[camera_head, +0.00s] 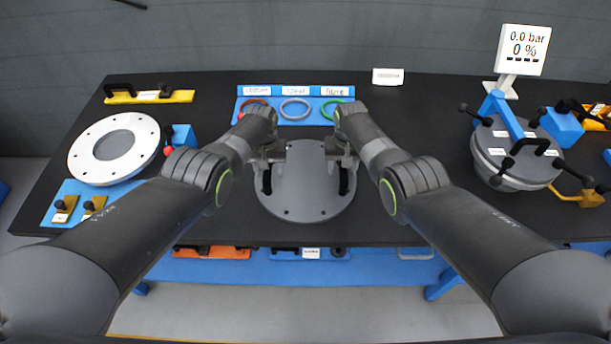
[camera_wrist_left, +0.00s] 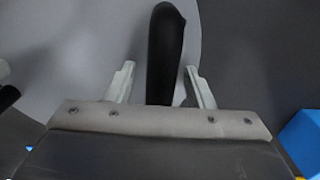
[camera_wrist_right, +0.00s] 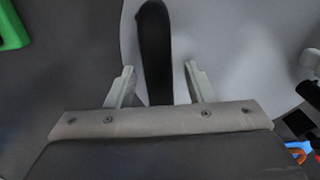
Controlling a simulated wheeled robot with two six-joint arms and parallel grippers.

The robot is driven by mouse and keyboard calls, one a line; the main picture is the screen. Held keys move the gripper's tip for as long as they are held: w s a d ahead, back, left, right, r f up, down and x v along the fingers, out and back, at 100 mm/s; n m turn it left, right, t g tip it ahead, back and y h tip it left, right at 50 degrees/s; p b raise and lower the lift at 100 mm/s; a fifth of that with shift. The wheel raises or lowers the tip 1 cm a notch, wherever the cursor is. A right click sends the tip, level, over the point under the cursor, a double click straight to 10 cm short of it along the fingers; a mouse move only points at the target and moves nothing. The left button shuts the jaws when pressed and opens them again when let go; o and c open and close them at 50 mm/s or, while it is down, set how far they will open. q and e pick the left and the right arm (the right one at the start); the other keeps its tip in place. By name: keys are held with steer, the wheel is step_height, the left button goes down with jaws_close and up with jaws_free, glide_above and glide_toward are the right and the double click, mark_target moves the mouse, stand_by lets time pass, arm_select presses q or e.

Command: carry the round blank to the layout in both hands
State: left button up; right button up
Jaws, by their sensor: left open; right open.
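The round blank (camera_head: 305,195) is a grey disc with small holes near its rim and two black handles, lying on the dark table in front of me. My left gripper (camera_head: 268,165) is at its left handle (camera_head: 267,180). In the left wrist view the black handle (camera_wrist_left: 165,55) stands between the open fingers (camera_wrist_left: 160,82). My right gripper (camera_head: 342,165) is at the right handle (camera_head: 344,180). In the right wrist view that handle (camera_wrist_right: 155,50) also stands between open fingers (camera_wrist_right: 158,85). I see gaps beside both handles. The layout cannot be told for certain.
A white ring-shaped flange (camera_head: 88,150) lies at the left. A blue tray (camera_head: 318,92) with coloured rings is behind the blank. A grey lidded vessel (camera_head: 490,165) with black knobs stands at the right, under a pressure display (camera_head: 523,48). A yellow holder (camera_head: 120,98) lies at the back left.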

arm_select(q)
steer(key=shift+c, duration=0.5)
arm_select(e)
steer(key=shift+c, duration=0.5)
arm_select(q)
jaws_close()
arm_select(e)
jaws_close()
arm_select(q)
steer(key=shift+w+r, duration=0.15)
steer(key=shift+r, duration=0.05)
arm_select(e)
steer(key=shift+w+r, duration=0.15)
steer(key=shift+r, duration=0.05)
